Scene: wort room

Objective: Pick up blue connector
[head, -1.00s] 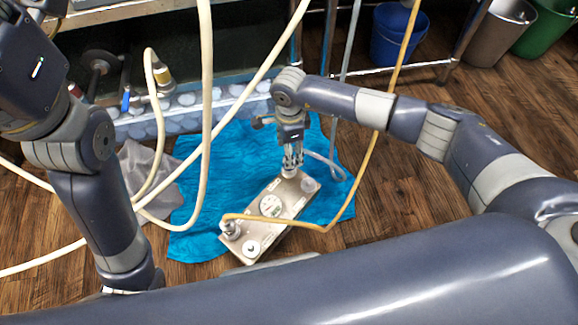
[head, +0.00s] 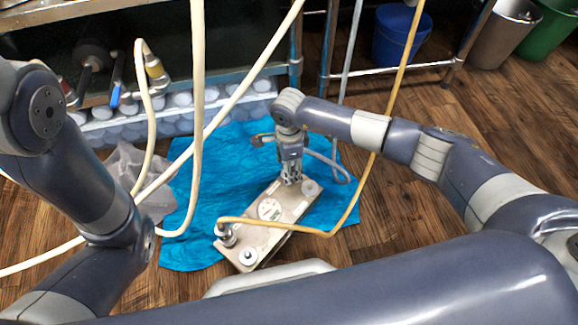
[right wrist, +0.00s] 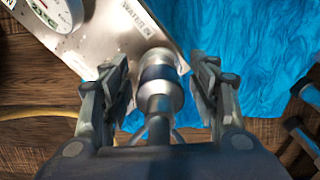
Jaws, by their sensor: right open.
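The blue connector (right wrist: 158,82) is a silver coupling with a dark blue band. In the right wrist view it sits between the two fingers of my open right gripper (right wrist: 160,66), with a gap visible on each side. Its far end is by the edge of the metal plate (right wrist: 88,30), near a "WATER IN" label. In the head view my right gripper (head: 290,177) points down at the plate's far end (head: 290,208), and its fingers mostly hide the connector. My left arm is at the left, and its gripper is out of view.
The plate carries a round gauge (head: 269,209) and other fittings, and lies over a blue cloth (head: 190,235). A yellow hose (head: 290,228) crosses it. Cream hoses (head: 198,110) hang at the left. Buckets (head: 400,35) stand at the back right.

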